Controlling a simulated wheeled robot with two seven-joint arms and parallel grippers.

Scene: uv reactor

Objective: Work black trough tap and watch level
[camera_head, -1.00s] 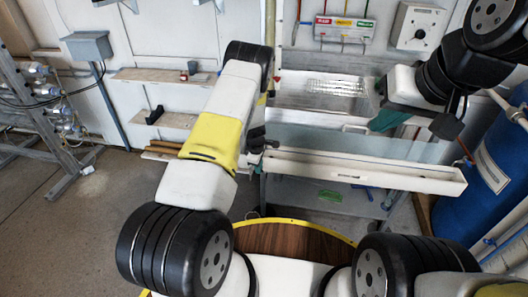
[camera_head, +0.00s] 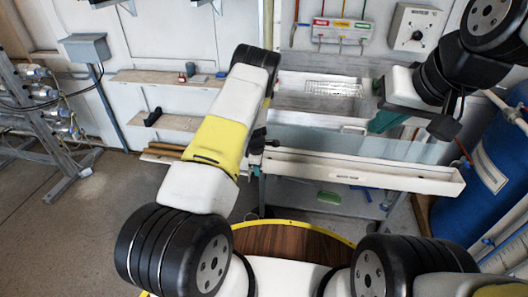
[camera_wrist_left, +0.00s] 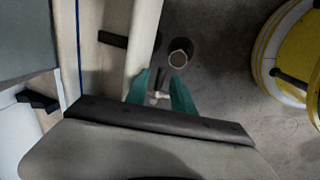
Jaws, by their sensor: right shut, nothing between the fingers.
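The long white trough (camera_head: 365,173) lies across the head view under a clear sheet. A small dark fitting (camera_head: 272,143), which looks like the black tap, is at its left end. My left gripper is largely hidden behind its arm there. In the left wrist view, my left gripper (camera_wrist_left: 160,73) has its teal fingers apart. A small dark piece with a pale tip (camera_wrist_left: 160,95) shows between them; I cannot tell whether they touch it. The trough (camera_wrist_left: 140,40) end is just left of the fingers. My right gripper (camera_head: 386,120) is shut and empty, above the trough. No water level is readable.
A metal sink (camera_head: 320,100) is behind the trough. A blue barrel (camera_head: 485,165) stands at the right. Wall shelves (camera_head: 165,120) and a pipe rack (camera_head: 45,120) are at the left. A dark round vessel (camera_wrist_left: 180,55) is beyond the left fingers. Floor at the left is clear.

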